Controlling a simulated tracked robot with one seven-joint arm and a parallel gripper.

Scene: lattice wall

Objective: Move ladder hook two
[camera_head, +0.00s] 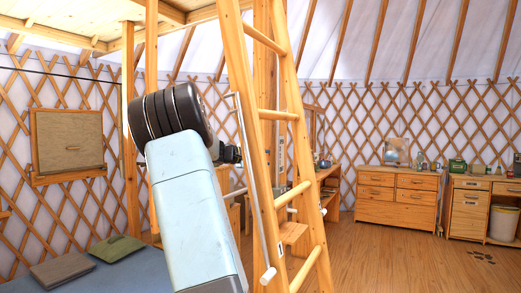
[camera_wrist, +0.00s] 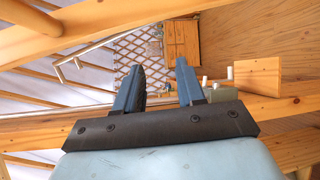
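The wooden ladder (camera_head: 285,110) stands leaning in the middle of the head view, just right of my arm. A thin pale rod (camera_head: 250,180) with a white end runs along its left rail. A small wooden block (camera_head: 292,232) with white pegs sits low between the rails. In the wrist view a similar block (camera_wrist: 258,76) and white pegs (camera_wrist: 204,82) lie right of my fingers, and a pale rail (camera_wrist: 75,58) lies left. I cannot tell which part is ladder hook two. My gripper (camera_wrist: 158,64) is open, with nothing visible between its fingers. My arm mostly hides it in the head view.
A bed (camera_head: 140,272) is at the lower left. A wooden dresser (camera_head: 398,198) and a cabinet (camera_head: 470,208) stand at the right wall. A desk (camera_head: 325,178) is behind the ladder. The wooden floor (camera_head: 400,262) at right is mostly clear.

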